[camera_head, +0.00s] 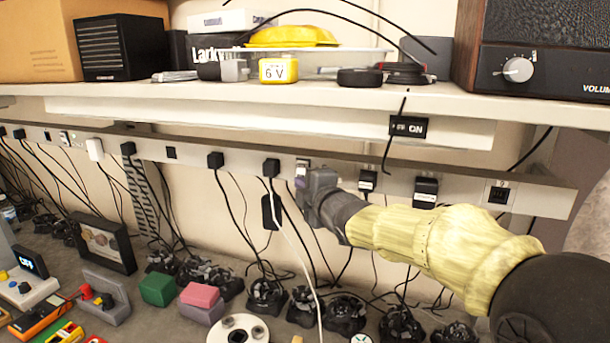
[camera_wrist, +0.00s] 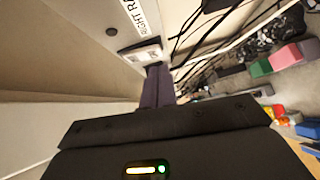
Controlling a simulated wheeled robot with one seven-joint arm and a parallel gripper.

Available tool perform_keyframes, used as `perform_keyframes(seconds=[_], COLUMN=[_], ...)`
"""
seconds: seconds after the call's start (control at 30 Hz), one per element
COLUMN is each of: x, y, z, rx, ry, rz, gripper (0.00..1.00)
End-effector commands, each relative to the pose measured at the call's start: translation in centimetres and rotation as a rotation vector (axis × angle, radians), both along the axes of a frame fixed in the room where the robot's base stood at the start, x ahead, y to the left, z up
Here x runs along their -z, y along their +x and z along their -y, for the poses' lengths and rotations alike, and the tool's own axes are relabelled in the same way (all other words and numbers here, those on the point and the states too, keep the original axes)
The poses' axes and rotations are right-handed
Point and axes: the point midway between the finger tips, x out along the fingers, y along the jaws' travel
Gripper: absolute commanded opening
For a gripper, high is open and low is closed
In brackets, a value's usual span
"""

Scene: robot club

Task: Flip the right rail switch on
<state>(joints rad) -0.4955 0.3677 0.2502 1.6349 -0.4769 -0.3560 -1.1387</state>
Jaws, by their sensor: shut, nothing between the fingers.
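The right rail switch (camera_head: 302,166) is a small light plate on the grey power rail, partly hidden by my gripper (camera_head: 305,184). In the wrist view the switch (camera_wrist: 146,51) is a white plate beside a white label (camera_wrist: 140,14) reading "RIGHT R…", cut off by the frame edge. My gripper (camera_wrist: 157,72) is shut and empty. Its fingertips are right at the edge of the switch plate. I cannot tell whether they touch it, nor which way the rocker is tipped.
Black plugs (camera_head: 271,168) with hanging cables sit in the rail left and right of the switch. Below, the bench holds coloured blocks (camera_head: 158,288) and several black wheel-like parts (camera_head: 267,296).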

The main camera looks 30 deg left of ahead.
Motion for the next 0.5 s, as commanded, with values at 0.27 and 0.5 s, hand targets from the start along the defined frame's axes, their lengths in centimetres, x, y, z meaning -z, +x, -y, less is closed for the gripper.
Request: perform_keyframes(seconds=[0.27, 0.5], x=[0.19, 0.24], y=[1.36, 1.34], z=[-0.15, -0.13], rx=[-0.001, 0.0], ry=[0.001, 0.001], rz=[-0.001, -0.001], gripper=[0.0, 0.0])
